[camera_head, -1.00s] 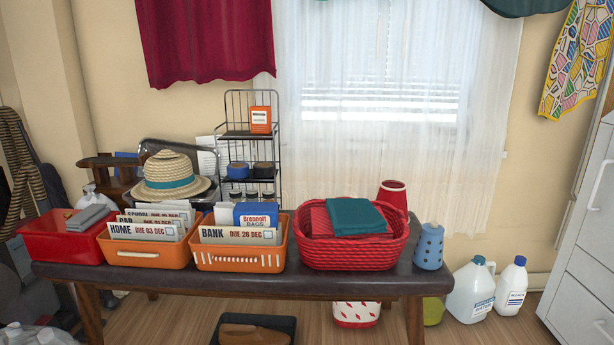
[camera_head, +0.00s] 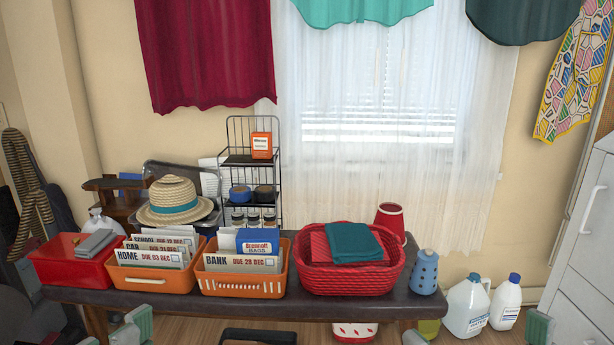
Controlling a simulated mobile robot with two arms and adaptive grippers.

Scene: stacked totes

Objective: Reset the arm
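My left gripper (camera_head: 115,332) shows at the bottom left edge, in front of the bench; pale green finger pieces stand apart with nothing seen held between them. My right gripper (camera_head: 477,334) shows at the bottom right; its two pale green finger parts are far apart and the space between is empty. Most of both grippers and both arms lie below the frame. Both grippers appear clear of the containers on the bench.
A dark bench (camera_head: 345,308) bears a red tote (camera_head: 75,268), two orange totes (camera_head: 155,280) (camera_head: 243,284) with labelled folders, and a red basket (camera_head: 349,279) with folded cloths. A blue bottle (camera_head: 425,273) stands at its right end. White jugs (camera_head: 465,308) stand on the floor.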

